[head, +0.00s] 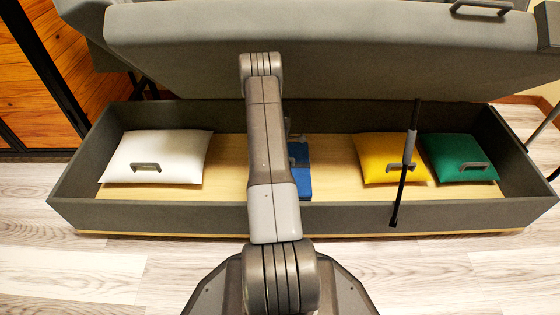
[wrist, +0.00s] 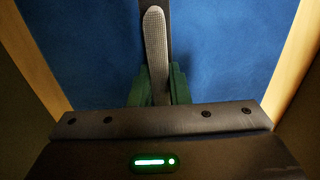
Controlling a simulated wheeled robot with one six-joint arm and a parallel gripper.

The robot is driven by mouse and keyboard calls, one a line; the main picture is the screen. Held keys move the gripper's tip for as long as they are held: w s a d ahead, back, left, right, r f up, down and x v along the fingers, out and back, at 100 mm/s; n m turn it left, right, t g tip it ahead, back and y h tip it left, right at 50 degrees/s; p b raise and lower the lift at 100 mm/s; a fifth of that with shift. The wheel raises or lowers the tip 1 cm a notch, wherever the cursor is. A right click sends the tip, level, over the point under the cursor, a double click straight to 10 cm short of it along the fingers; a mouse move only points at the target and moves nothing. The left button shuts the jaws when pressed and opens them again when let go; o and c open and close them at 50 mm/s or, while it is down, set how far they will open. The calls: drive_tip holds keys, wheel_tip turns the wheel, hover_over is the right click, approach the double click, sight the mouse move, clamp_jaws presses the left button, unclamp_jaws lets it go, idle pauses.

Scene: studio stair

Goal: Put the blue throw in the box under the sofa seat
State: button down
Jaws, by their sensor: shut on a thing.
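The blue throw (head: 301,180) is inside the box (head: 150,217) under the raised sofa seat (head: 360,45), near the middle of its length. My arm hides much of it in the head view. In the wrist view the blue throw (wrist: 225,50) fills most of the picture, with pale wood on both sides. My gripper (wrist: 158,90) is shut on a grey handle (wrist: 156,45) on the throw. I cannot tell whether the throw rests on the box floor or hangs just above it.
A white cushion (head: 160,152) lies at the left of the box. A yellow cushion (head: 378,165) and a green cushion (head: 455,150) lie at the right. A dark strut (head: 405,165) stands before the yellow cushion. Bare box floor (head: 229,175) shows beside my arm.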

drive_tip(key=c, duration=1.4)
unclamp_jaws()
drive_tip(key=shift+o, duration=0.2)
wheel_tip(320, 180, up, 12)
drive_tip(key=p, duration=0.4)
drive_tip(key=shift+r, duration=0.1)
